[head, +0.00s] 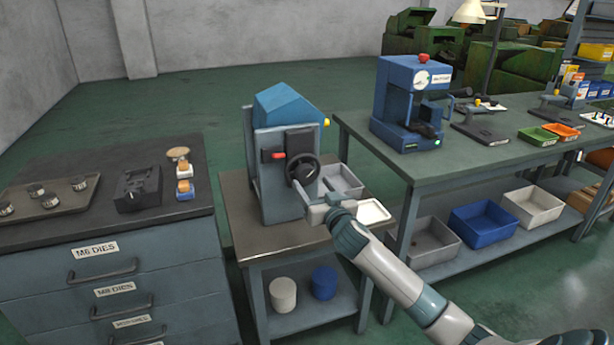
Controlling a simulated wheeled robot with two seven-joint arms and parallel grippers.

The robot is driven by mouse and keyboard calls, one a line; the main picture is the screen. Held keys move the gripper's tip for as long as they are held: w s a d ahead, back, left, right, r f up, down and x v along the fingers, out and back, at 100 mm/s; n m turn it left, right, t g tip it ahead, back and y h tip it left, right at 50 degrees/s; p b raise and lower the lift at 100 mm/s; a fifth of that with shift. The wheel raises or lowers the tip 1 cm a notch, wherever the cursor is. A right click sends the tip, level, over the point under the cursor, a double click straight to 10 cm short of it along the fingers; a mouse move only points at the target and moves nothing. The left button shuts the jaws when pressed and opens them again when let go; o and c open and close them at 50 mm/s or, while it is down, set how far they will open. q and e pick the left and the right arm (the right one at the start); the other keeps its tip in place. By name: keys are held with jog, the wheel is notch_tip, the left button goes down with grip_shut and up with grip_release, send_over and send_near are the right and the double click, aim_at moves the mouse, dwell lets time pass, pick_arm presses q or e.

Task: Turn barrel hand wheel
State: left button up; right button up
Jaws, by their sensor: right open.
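A black hand wheel (291,171) with spokes is on the front right of a blue-grey machine (271,195) that stands on a small table. My right gripper (308,197) is just below and in front of the wheel, at its lower right edge. Its jaws are open and look empty; I cannot tell whether they touch the wheel rim. My right arm comes in from the lower right. My left gripper is not in view.
A red-tipped lever (277,155) sits left of the wheel. A grey tray (343,179) and a white tray (373,211) lie close to my right gripper. A drawer cabinet (147,265) stands left and a long workbench (385,160) right.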

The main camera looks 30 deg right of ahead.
aim_at(307, 178)
jog(key=shift+x, duration=2.7)
jog(key=shift+c, duration=0.4)
jog(key=c, duration=1)
